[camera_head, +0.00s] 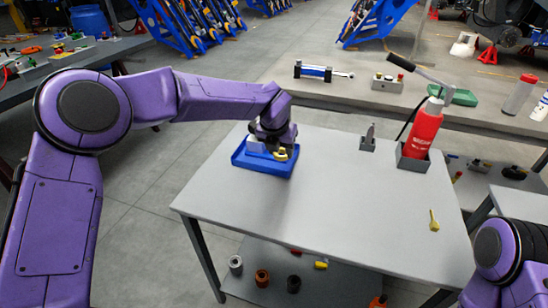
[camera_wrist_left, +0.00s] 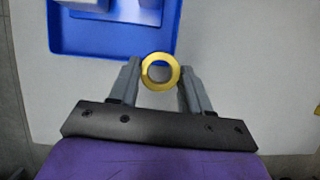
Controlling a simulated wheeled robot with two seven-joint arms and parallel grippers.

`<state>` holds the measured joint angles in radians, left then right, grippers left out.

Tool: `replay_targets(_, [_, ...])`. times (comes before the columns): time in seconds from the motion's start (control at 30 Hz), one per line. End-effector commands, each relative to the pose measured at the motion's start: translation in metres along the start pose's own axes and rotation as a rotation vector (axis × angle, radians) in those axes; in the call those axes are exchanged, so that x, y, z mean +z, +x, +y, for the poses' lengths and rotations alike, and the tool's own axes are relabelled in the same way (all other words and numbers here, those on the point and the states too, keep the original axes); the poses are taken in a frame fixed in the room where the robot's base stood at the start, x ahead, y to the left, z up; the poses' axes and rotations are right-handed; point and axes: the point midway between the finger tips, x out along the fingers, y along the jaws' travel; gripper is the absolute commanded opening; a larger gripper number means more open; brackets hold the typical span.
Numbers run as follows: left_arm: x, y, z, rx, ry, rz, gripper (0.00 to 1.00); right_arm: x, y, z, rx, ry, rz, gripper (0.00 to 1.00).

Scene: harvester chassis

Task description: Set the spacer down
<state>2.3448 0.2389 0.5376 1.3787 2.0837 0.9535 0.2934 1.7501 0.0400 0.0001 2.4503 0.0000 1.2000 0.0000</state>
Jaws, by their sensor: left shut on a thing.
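The spacer is a yellow ring (camera_wrist_left: 160,87), held between the two grey fingers of my left gripper (camera_wrist_left: 160,70) in the left wrist view. In the head view the yellow spacer (camera_head: 281,154) shows below my left gripper (camera_head: 279,146), by the right side of a blue tray (camera_head: 262,167) on the grey table. In the wrist view the ring overlaps the edge of the blue tray (camera_wrist_left: 110,48). I cannot tell whether the ring touches anything below. My right gripper is out of view.
The grey table (camera_head: 320,205) has clear room in its middle and front. A grey upright part (camera_head: 368,139) and a red bottle (camera_head: 424,128) in a holder stand at the back right. A small yellow piece (camera_head: 434,221) lies near the right edge.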

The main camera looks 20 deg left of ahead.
Motion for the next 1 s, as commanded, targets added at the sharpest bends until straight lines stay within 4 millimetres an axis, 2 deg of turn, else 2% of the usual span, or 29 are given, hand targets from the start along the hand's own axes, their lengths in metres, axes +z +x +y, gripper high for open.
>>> replay_targets(0.1, [0.003, 0.028, 0.013, 0.0, 0.0, 0.005, 0.14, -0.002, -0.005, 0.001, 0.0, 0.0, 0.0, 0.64])
replay_targets(0.33, [0.007, 0.059, 0.029, 0.002, -0.001, 0.004, 0.14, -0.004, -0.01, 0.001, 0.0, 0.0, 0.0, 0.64])
replay_targets(0.47, [-0.004, 0.08, 0.027, 0.001, 0.002, 0.005, 0.14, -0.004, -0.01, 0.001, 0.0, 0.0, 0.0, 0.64])
replay_targets(0.87, [-0.007, 0.088, 0.027, -0.001, 0.0, 0.003, 0.14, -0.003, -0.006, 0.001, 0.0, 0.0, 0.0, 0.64])
replay_targets(0.9, [-0.007, 0.087, 0.027, 0.0, 0.0, 0.003, 0.57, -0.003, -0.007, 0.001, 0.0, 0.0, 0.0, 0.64])
replay_targets(0.97, [-0.007, 0.087, 0.027, 0.0, 0.0, 0.003, 0.73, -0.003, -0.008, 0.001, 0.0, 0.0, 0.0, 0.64])
replay_targets(1.0, [-0.007, 0.087, 0.027, 0.0, 0.0, 0.004, 0.73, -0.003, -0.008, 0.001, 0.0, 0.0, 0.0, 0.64])
